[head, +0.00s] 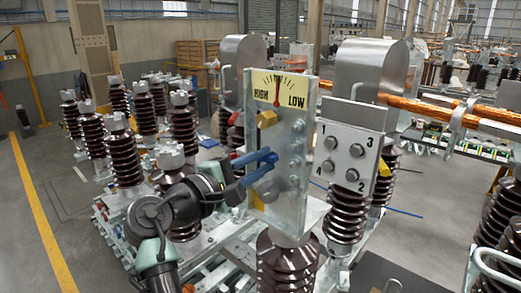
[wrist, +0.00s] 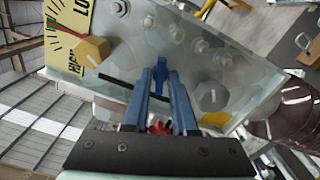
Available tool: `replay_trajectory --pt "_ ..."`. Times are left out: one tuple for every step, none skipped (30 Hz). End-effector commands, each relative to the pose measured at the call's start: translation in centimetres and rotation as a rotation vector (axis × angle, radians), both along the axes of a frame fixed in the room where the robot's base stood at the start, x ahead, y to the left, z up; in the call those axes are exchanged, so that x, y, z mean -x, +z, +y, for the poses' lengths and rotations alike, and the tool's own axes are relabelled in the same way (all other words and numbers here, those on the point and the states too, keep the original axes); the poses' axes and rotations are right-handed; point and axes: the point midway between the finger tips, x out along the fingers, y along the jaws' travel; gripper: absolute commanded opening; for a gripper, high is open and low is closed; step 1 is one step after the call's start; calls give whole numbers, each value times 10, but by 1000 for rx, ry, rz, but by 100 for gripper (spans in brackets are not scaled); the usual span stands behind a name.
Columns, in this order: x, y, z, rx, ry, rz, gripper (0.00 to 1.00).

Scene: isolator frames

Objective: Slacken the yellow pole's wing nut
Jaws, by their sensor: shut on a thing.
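An upright clear-grey plate (head: 291,150) stands on a brown ribbed insulator (head: 287,265). It carries a yellow HIGH/LOW dial (head: 281,90), a yellow knob (head: 266,119) and several bolts. A yellow patch (wrist: 217,118) shows near the plate's lower edge. My gripper (head: 268,157) reaches the plate from the left, below the yellow knob. In the wrist view its two blue fingers (wrist: 160,82) are closed on a small dark blue piece (wrist: 160,67) at the plate, which looks like a wing nut. The fingers partly hide it. A large grey hex bolt (wrist: 210,95) sits beside the fingers.
A numbered plate (head: 345,155) with several round bolts stands close on the right. Brown insulators (head: 183,130) stand in rows at the left. An orange-wrapped bar (head: 465,110) runs at the right. Open floor (head: 30,215) lies at far left.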

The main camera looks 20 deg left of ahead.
Motion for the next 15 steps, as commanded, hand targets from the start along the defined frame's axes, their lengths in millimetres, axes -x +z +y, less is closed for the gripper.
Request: replay_trajectory --pt "0 4 0 45 1 17 0" --pt "0 4 0 72 1 27 0" --pt "0 4 0 107 1 38 0" --pt "0 4 0 134 1 48 0" --pt "0 4 0 161 0 57 0" --pt "0 4 0 197 0 70 0" --pt "0 3 0 223 0 80 0" --pt "0 3 0 249 1 90 0" --pt "0 2 0 285 1 103 0" --pt "0 2 0 311 1 112 0" --pt "0 1 0 338 1 122 0" --pt "0 1 0 372 1 135 0" --pt "0 1 0 397 0 143 0" --pt "0 0 0 421 0 152 0" --pt "0 0 0 453 0 164 0"
